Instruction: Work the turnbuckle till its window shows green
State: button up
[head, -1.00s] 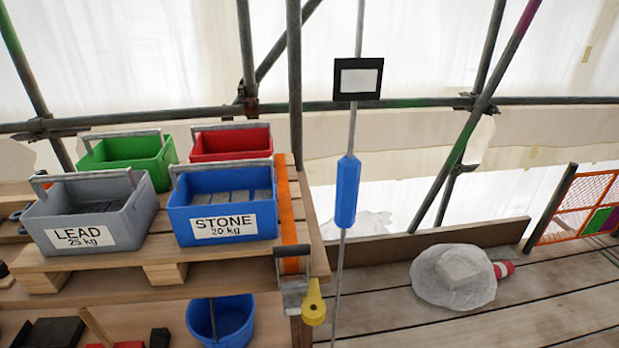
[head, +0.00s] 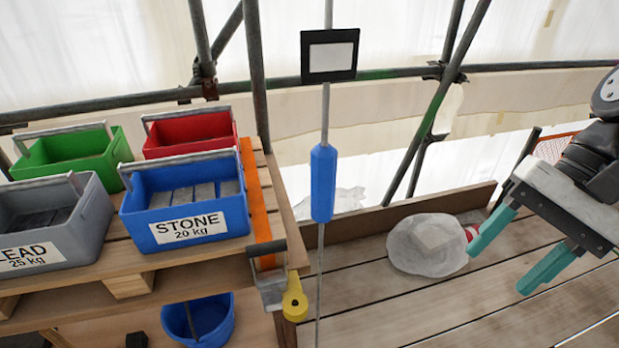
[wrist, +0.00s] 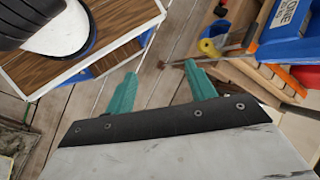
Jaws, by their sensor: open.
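The turnbuckle (head: 323,184) is a blue sleeve on a thin upright grey rod, right of the pallet stack in the head view. Above it on the rod sits a black-framed window (head: 329,56), whose face looks white. My gripper (head: 505,264) is at the right of the head view, open and empty, with teal fingers pointing down and left. It is well apart from the turnbuckle. In the wrist view my gripper (wrist: 160,85) is also open, with nothing between its fingers. I cannot make out the turnbuckle in the wrist view.
A blue STONE crate (head: 187,204), a grey LEAD crate (head: 88,205), a green crate (head: 70,155) and a red crate (head: 190,135) stand on the pallet. A wrapped bundle (head: 425,247) lies on the planks. Scaffold poles cross behind.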

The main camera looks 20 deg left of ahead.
jog(key=w+a+m+g+y, duration=0.35)
jog(key=w+a, duration=0.25)
jog(key=a, duration=0.5)
jog(key=m+g+y, duration=0.3)
jog(key=m+y, duration=0.1)
jog(key=y, duration=0.2)
send_near(312, 182)
jog(key=x, duration=0.3)
jog(key=shift+m, duration=0.25)
jog(key=x, duration=0.7)
